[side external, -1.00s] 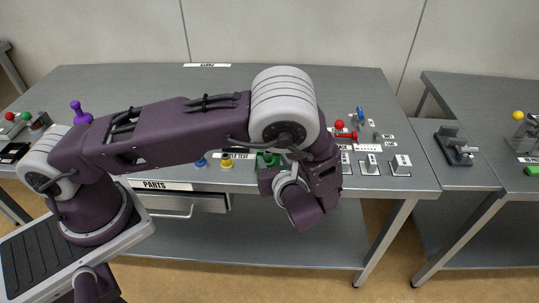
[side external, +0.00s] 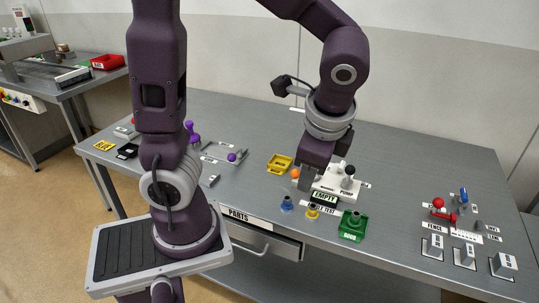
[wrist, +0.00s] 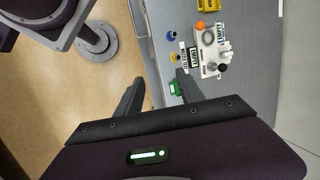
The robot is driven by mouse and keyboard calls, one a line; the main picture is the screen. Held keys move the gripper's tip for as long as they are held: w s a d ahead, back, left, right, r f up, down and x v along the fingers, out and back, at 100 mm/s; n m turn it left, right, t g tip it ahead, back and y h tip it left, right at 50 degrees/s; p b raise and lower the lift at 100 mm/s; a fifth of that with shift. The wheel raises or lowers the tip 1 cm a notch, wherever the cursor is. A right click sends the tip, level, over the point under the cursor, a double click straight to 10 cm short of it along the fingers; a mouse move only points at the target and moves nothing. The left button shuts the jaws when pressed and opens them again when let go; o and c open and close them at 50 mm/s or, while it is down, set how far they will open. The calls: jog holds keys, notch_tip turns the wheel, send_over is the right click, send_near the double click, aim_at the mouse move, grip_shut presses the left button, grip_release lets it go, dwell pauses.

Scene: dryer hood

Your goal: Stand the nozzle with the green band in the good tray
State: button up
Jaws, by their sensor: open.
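The green good tray (side external: 345,235), labelled GOOD, sits near the front edge of the table. A small green-banded piece (side external: 354,217), seemingly the nozzle, is upright in it; its fine detail is too small to tell. In the wrist view, the green tray (wrist: 173,88) shows just left of the right finger, partly hidden. My gripper (wrist: 158,88) is open, with nothing between its fingers. In the side view my gripper (side external: 308,180) is above the table, left of and behind the tray; its fingertips are partly unclear.
A blue-banded nozzle (side external: 287,203) and a yellow-banded nozzle (side external: 312,211) stand left of the tray. A white pump test unit (side external: 340,184) with an EMPTY sign is behind. A yellow tray (side external: 280,164) and an orange ball (side external: 295,174) are near. Switches and levers (side external: 465,250) stand at right.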

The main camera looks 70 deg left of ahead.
jog(key=s+d+r+n+t+h, duration=0.1)
jog(key=s+r+n+t+h, duration=0.3)
jog(key=s+r+n, duration=0.2)
jog(key=s+n, duration=0.2)
jog(key=s, duration=0.1)
jog(key=shift+d+t, duration=0.3)
jog(key=shift+d, duration=0.05)
jog(key=shift+r, duration=0.1)
dwell(0.5)
